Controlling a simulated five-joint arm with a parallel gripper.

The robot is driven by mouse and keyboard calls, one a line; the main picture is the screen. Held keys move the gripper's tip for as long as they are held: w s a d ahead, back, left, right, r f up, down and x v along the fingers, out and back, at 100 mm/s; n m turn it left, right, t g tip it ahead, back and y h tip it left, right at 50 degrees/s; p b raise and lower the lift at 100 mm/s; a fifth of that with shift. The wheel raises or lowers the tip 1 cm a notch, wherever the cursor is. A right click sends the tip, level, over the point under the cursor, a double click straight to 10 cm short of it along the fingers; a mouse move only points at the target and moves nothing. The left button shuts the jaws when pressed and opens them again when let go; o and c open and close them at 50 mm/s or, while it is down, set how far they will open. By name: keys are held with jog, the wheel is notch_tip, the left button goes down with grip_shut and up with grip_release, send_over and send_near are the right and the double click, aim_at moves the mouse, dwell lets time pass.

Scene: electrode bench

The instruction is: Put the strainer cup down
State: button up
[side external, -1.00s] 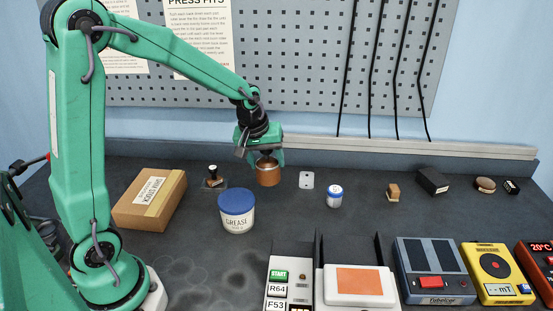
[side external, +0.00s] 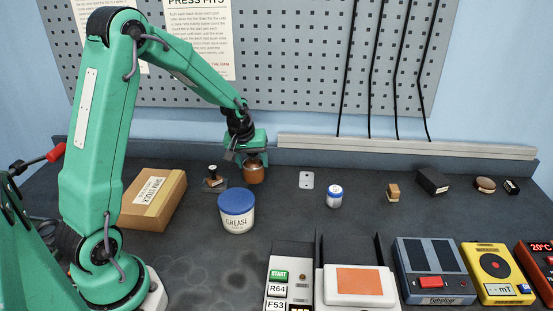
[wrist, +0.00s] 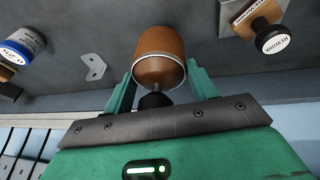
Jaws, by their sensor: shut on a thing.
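The strainer cup appears as a copper-brown cup (side external: 253,173) towards the back of the bench, just right of the small stamp. In the wrist view the cup (wrist: 160,58) sits between the two green fingers, its pale rim towards the camera. My gripper (side external: 253,157) is shut on it from above; the fingers also show in the wrist view (wrist: 161,88), one on each side of the cup. The cup looks upright. I cannot tell whether its base touches the bench or hangs just above it.
A black-handled stamp (side external: 213,176) stands close on the left. The grease tub (side external: 237,211) stands in front, and a cardboard box (side external: 155,198) lies further left. Bare bench lies between cup and plate.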

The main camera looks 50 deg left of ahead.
aim_at(251, 165)
jog(key=shift+f, duration=1.8)
jog(key=shift+f, duration=0.1)
jog(key=o, duration=1.1)
jog(key=v, duration=1.2)
